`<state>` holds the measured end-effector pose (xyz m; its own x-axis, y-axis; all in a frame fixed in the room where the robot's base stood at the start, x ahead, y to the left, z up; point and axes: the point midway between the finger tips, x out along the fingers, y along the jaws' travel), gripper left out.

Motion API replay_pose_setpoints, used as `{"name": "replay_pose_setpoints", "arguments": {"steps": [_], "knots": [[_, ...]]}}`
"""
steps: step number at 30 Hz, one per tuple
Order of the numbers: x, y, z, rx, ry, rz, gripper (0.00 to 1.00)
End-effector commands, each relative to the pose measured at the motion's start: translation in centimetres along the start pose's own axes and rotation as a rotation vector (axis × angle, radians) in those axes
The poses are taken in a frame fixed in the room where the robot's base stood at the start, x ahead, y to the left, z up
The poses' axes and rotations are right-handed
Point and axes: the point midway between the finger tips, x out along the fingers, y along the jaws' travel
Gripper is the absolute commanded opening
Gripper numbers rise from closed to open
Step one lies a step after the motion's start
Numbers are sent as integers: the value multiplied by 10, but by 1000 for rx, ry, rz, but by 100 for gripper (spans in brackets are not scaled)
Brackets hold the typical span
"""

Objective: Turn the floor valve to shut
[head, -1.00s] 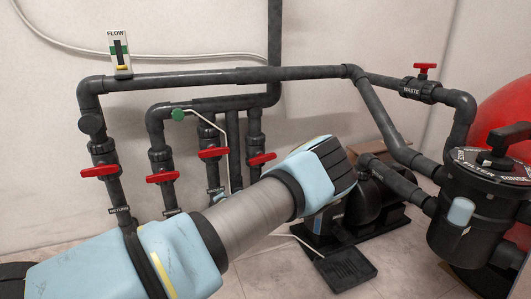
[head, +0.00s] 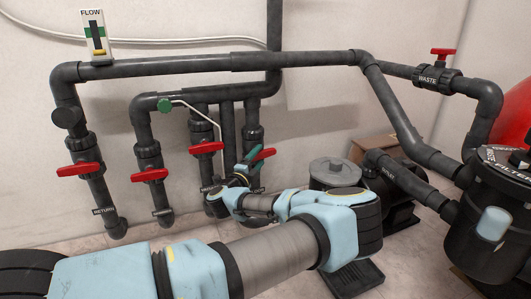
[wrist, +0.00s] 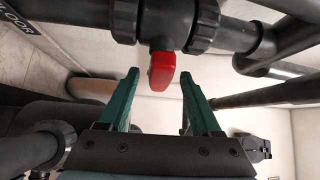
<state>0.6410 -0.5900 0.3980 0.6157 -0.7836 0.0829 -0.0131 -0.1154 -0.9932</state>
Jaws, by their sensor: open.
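The floor valve is the rightmost of the lower row, on a dark upright pipe. Its red handle (head: 268,153) sticks out to the right across the pipe in the head view, partly covered by my gripper (head: 250,162). In the wrist view the red handle (wrist: 162,70) points down across the pipe. My gripper (wrist: 158,76) is open there, with a green finger on either side of the handle's end and gaps showing on both sides.
Similar red-handled valves stand to the left: return (head: 78,170), a second (head: 149,175) and a third (head: 206,148). A thin pale line with a green knob (head: 165,105) runs near them. The pump (head: 335,172) and filter (head: 490,235) stand to the right.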

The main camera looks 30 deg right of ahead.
Motion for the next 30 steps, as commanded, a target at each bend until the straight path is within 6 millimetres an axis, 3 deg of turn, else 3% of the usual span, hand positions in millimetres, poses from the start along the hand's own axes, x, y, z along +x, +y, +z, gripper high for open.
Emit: {"name": "replay_pose_setpoints", "arguments": {"steps": [3, 9, 22, 30], "knots": [[23, 4, 0, -1, 1, -2, 65], [51, 2, 0, -1, 1, -2, 65], [63, 0, 0, -1, -1, 1, 65], [62, 0, 0, -1, -1, 1, 37]]}}
